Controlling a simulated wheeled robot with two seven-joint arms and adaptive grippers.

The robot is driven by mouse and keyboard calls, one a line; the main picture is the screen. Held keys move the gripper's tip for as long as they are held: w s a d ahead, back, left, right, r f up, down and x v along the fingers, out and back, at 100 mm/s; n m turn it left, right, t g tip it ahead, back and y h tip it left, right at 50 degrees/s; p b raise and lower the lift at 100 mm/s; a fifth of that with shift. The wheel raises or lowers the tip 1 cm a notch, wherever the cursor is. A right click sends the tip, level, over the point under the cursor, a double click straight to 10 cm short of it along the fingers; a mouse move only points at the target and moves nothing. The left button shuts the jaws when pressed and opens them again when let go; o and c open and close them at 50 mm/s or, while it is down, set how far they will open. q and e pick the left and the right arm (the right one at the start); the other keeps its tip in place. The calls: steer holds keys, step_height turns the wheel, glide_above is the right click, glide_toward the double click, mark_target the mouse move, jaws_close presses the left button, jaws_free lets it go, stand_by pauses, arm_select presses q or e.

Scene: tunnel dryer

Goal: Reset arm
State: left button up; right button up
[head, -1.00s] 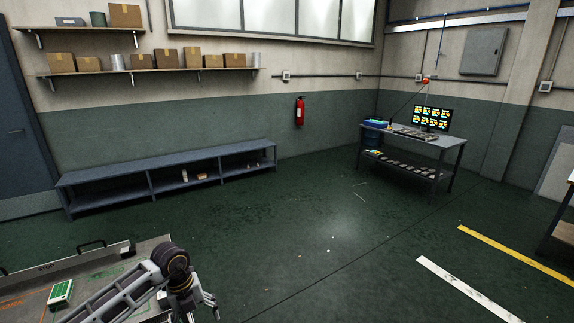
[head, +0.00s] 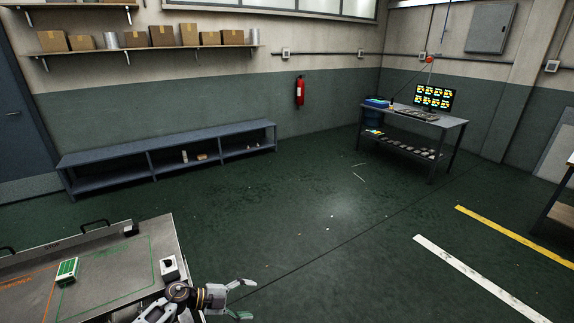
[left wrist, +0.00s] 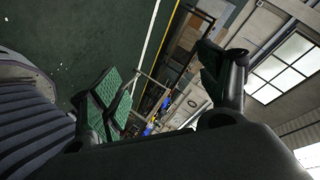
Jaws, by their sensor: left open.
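My left gripper (head: 242,300) shows at the bottom of the head view, just past the right edge of a grey work surface. Its fingers are spread apart with nothing between them. In the left wrist view the green-padded fingers of the left gripper (left wrist: 165,88) stand wide apart, with the room far behind them. My right gripper is in neither view.
A grey-topped station (head: 110,265) at the lower left carries a green-and-white box (head: 67,271) and a small black-and-white block (head: 170,267). Beyond are a low bench (head: 165,147), a table with a monitor (head: 434,98) and a fire extinguisher (head: 299,91). The middle floor is clear.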

arm_select(q)
steer(key=a+f+n+t+y, duration=0.25)
steer(key=f+n+t, duration=0.2)
steer(key=f, duration=0.25)
steer(key=a+f+n+t+y, duration=0.2)
steer(key=a+f+n+t, duration=0.15)
steer(key=f+n, duration=0.35)
steer(key=s+a+f+n+g+y, duration=0.1)
steer(key=s+a+f+n+y, duration=0.15)
steer(key=s+f, duration=0.35)
steer(key=s+a+f+n+g+y, duration=0.15)
steer(key=s+a+f, duration=0.25)
steer(key=f, duration=0.5)
steer(key=s+a+f+n+g+y, duration=0.35)
steer(key=s+f, duration=0.65)
steer(key=s, duration=0.5)
steer(key=s+d+f+n+g, duration=0.1)
steer(key=s+f+g, duration=0.1)
steer(key=s, duration=0.9)
steer(key=s+d+f+n+g+y, duration=0.1)
steer(key=s+f, duration=0.4)
steer(key=s, duration=0.7)
steer(key=shift+d+n+g, duration=0.15)
steer(key=shift+n+g, duration=0.35)
steer(key=shift+g, duration=0.4)
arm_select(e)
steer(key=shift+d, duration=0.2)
